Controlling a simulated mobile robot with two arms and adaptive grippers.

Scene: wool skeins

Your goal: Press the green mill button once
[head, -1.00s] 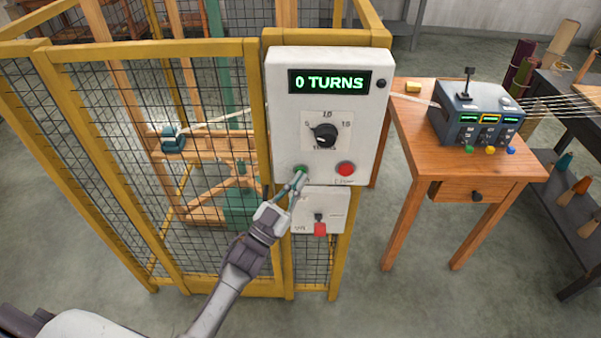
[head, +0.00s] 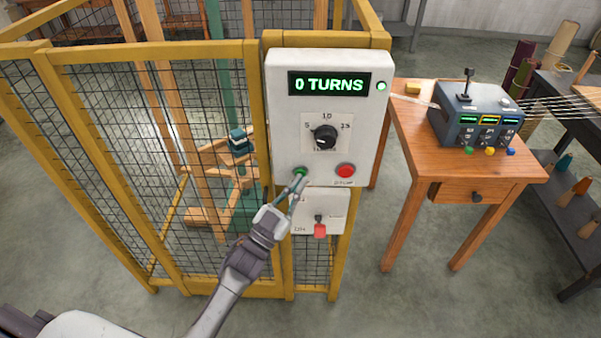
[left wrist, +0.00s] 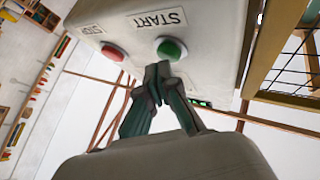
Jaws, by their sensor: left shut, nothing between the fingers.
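The green button (head: 300,171) is on the white control box (head: 283,120), below the dial and left of the red button (head: 345,170). In the left wrist view the green button (left wrist: 171,48) is under a START label, and the red button (left wrist: 112,52) is by a STOP label. My left gripper (head: 299,180) is shut and empty, its fingertips just below the green button. In the left wrist view the fingertips (left wrist: 158,70) lie close to its edge; I cannot tell whether they touch. The display (head: 330,83) reads 0 TURNS, and the lamp (head: 381,86) is lit. My right gripper is not in view.
A yellow mesh cage (head: 150,50) stands around the wooden mill, with a teal piece (head: 240,141) on it. A lower box with a red switch (head: 320,230) hangs under the control box. A wooden table (head: 410,120) with a grey device (head: 478,115) stands right.

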